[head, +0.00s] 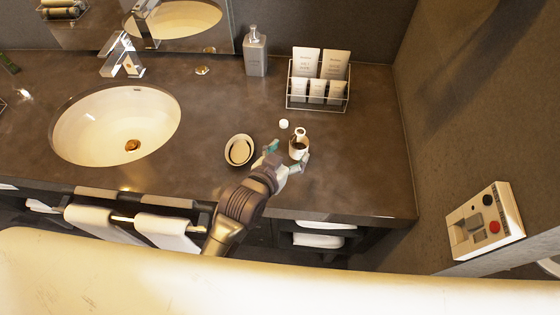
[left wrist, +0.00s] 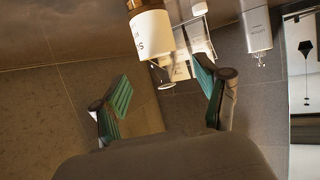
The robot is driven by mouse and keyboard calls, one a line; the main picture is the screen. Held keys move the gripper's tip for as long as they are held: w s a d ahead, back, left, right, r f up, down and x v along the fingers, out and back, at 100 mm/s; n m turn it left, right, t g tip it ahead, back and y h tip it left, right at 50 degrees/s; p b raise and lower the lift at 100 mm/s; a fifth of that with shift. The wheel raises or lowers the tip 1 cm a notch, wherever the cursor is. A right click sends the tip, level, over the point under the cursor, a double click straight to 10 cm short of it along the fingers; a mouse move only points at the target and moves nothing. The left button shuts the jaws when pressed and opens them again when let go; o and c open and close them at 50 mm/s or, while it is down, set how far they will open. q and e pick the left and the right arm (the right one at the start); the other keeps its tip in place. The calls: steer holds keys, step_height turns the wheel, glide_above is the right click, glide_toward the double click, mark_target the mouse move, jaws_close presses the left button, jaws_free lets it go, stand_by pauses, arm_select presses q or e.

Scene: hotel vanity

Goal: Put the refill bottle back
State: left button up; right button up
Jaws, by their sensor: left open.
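A small bottle (head: 299,149) with a cream label and a pale ring-like top stands on the dark counter; I take it to be the refill bottle. In the left wrist view the bottle (left wrist: 152,33) shows near the top, its lettering partly cut off. My left gripper (head: 288,154) is open and empty at the bottle's near side. In the wrist view its two teal-padded fingers (left wrist: 162,88) are spread wide, with the bottle beyond the tips. I cannot tell whether a finger touches it. My right gripper is not in view.
A wire rack (head: 318,101) of white tubes stands behind the bottle. A small white round cap (head: 284,124) lies between them. A soap dish (head: 229,158) is to the left. A grey pump dispenser (head: 256,52) stands at the back. The counter right of the bottle is clear.

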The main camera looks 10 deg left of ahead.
arm_select(q)
steer(key=v, duration=0.5)
stand_by(0.3)
